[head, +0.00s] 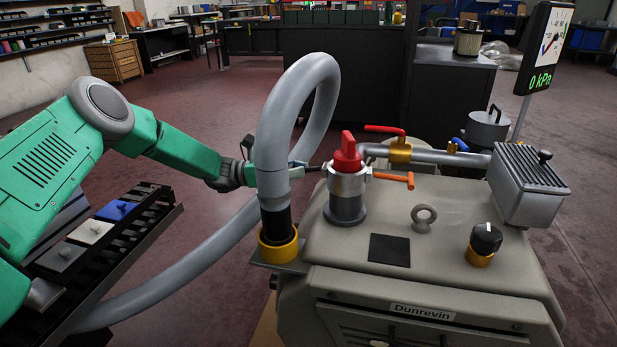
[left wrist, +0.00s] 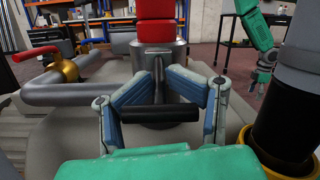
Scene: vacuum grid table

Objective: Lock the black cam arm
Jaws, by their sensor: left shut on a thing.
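The black cam arm (left wrist: 160,113) is a T-shaped bar that sticks out sideways from a metal coupling (head: 347,183) with a red cap (head: 347,150). My left gripper (left wrist: 160,84) is shut around the arm's stem, with a blue-padded finger on each side and the crossbar on the near side of the fingertips. In the head view, the grey hose hides most of this gripper and part of the black arm. An orange cam arm (head: 395,179) sticks out on the coupling's right side. My right gripper (left wrist: 263,82) shows small in the left wrist view.
The thick grey hose (head: 272,140) stands in a yellow collar (head: 278,244) close beside my left gripper. A red-handled valve (head: 385,130) and pipe lie behind the coupling. The gauge (head: 545,50) reads 0 kPa.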

